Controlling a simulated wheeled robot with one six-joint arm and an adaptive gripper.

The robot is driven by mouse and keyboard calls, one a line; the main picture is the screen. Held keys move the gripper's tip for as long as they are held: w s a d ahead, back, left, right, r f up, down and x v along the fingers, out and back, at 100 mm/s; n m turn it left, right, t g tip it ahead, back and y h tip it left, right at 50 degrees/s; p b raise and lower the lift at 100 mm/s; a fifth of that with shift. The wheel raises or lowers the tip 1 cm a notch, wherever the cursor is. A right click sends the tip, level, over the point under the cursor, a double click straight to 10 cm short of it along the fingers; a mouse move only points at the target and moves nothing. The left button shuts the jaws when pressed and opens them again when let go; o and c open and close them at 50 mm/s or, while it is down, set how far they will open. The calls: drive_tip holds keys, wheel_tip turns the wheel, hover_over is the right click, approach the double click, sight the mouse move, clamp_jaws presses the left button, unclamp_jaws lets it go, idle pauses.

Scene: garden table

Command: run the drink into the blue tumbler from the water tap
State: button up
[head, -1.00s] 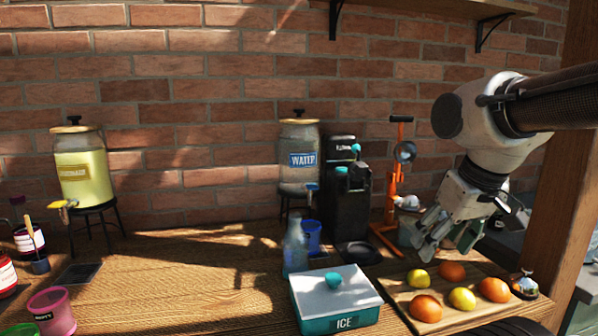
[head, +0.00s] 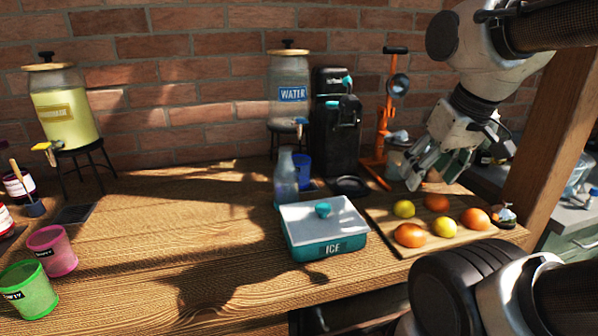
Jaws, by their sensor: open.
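The water dispenser (head: 289,85) is a glass jar with a blue WATER label, standing on a dark stand at the wall. Its blue-handled tap (head: 301,123) faces the front. The blue tumbler (head: 303,168) stands on the table below the tap in the picture, partly hidden behind a clear bluish bottle (head: 286,182). I cannot tell whether it is exactly under the spout or holds any liquid. My gripper (head: 422,178) is open and appears empty, pointing down near the back of the fruit board, to the right of the tumbler and apart from it.
A teal ICE box (head: 325,243) stands in front of the tumbler. A black machine (head: 335,125) and an orange press (head: 388,120) stand to its right. Fruit lies on a board (head: 380,222). A yellow drink dispenser (head: 65,105) stands left. The table's middle left is clear.

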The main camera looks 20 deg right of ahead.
drive_tip(key=shift+a, duration=0.1)
drive_tip(key=c, duration=0.4)
drive_tip(key=shift+w+a+f, duration=0.15)
drive_tip(key=shift+f, duration=0.15)
drive_tip(key=c, duration=0.4)
drive_tip(key=w, duration=0.1)
drive_tip(key=w+a, duration=0.1)
drive_tip(key=w+g, duration=0.1)
drive_tip(key=shift+a+f+n, duration=0.2)
drive_tip(key=shift+f+n, duration=0.05)
drive_tip(key=shift+n, duration=0.15)
clamp_jaws()
drive_tip(key=w+a+r+n+g, duration=0.1)
drive_tip(key=w+a+r+n, duration=0.25)
drive_tip(key=w, duration=0.55)
drive_tip(key=w+a+r+n, duration=0.25)
drive_tip(key=w+a, duration=0.25)
drive_tip(key=w, duration=0.3)
drive_tip(key=w+a+r+n+g, duration=0.15)
drive_tip(key=w+a+r, duration=0.25)
drive_tip(key=w, duration=0.5)
drive_tip(key=w+a+r+n, duration=0.2)
drive_tip(key=w+r+n, duration=0.1)
drive_tip(key=r+n, duration=0.5)
drive_tip(key=shift+r+n+g, duration=0.3)
drive_tip(key=shift+n+g, duration=0.05)
drive_tip(key=shift+n, duration=0.5)
